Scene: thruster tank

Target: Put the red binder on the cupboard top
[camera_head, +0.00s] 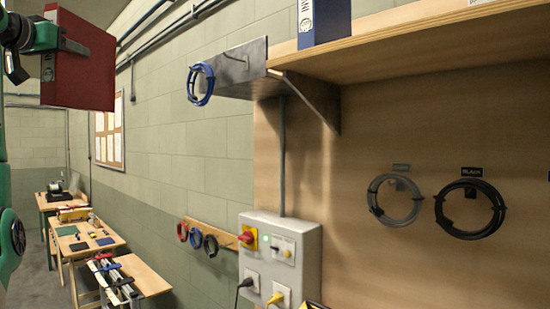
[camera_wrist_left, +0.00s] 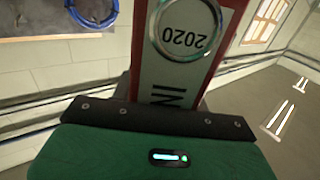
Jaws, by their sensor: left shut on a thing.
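The red binder (camera_head: 82,62) is up in the air at the upper left of the head view, in front of the block wall. My left gripper (camera_head: 62,38) is shut on it. In the left wrist view the binder's pale spine label (camera_wrist_left: 185,55) shows "2020" upside down and stands beyond the green gripper body; the fingertips are hidden there. No cupboard can be made out for certain. A wooden shelf (camera_head: 420,50) runs along the upper right, to the right of the binder and apart from it. My right gripper is not in view.
A blue binder (camera_head: 325,20) stands on the shelf's left end. A grey metal plate (camera_head: 240,66) with a blue cable coil (camera_head: 201,84) juts out left of the shelf. A grey switch box (camera_head: 281,258) is below. Work tables (camera_head: 140,272) stand at the lower left.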

